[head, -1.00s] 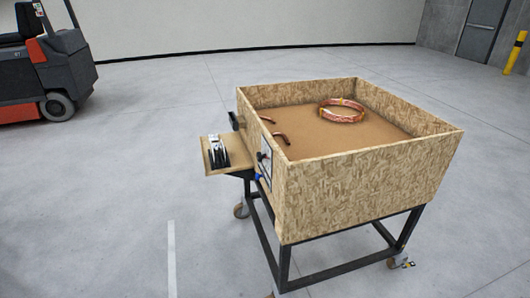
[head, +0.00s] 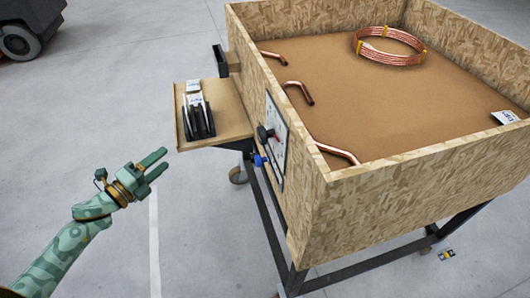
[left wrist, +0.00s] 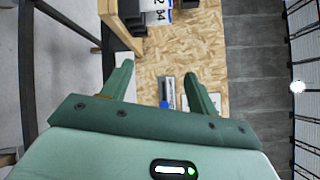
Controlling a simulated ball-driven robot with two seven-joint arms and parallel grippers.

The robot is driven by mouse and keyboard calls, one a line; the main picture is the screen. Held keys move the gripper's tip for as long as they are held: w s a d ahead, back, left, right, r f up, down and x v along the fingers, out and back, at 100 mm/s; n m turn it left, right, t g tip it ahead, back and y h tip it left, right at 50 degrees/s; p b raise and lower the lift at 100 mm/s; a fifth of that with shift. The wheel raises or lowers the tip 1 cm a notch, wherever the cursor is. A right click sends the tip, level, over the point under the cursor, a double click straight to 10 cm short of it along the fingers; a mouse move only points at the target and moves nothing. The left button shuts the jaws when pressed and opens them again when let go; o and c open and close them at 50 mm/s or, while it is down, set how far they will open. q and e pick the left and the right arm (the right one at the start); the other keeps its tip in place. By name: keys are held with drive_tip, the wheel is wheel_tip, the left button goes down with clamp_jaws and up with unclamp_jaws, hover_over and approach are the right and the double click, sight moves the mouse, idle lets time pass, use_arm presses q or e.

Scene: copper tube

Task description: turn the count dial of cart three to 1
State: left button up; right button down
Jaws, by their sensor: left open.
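The cart (head: 330,215) is a chipboard box on a black wheeled frame. On its left wall is a white dial panel (head: 277,145), seen at a slant, with a black knob (head: 264,134) and a blue knob (head: 260,160) below it. I cannot read the dial's setting or a cart number. My left gripper (head: 164,160) is open and empty, left of the panel and clear of it. In the left wrist view its open fingers (left wrist: 158,70) point toward the chipboard wall, with a blue knob (left wrist: 164,104) between them. My right gripper is not in view.
A side shelf (head: 232,127) with a black rack of cards (head: 197,117) juts out left of the cart, beyond my gripper. Bent copper tubes (head: 298,90) and a copper coil (head: 390,46) lie inside the box.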

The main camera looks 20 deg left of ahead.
use_arm(q)
drive_tip(key=w+d+r+m+g+h+b, duration=0.1)
drive_tip(key=d+r+m+h+b, duration=0.3)
drive_tip(key=m, duration=0.5)
drive_tip(key=m+g+h+b, duration=0.2)
drive_tip(key=m+g+h, duration=0.35)
drive_tip(key=m, duration=0.65)
approach(258, 136)
drive_tip(key=shift+g, duration=0.25)
drive_tip(key=x, duration=0.9)
drive_tip(key=shift+w+d+r, duration=0.15)
drive_tip(key=shift+d+r, duration=0.2)
drive_tip(key=shift+w+d, duration=0.15)
drive_tip(key=shift+d, duration=0.2)
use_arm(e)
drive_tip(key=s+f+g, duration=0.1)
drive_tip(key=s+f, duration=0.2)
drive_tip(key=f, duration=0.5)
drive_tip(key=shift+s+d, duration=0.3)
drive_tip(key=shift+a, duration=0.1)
use_arm(q)
drive_tip(key=c, duration=1)
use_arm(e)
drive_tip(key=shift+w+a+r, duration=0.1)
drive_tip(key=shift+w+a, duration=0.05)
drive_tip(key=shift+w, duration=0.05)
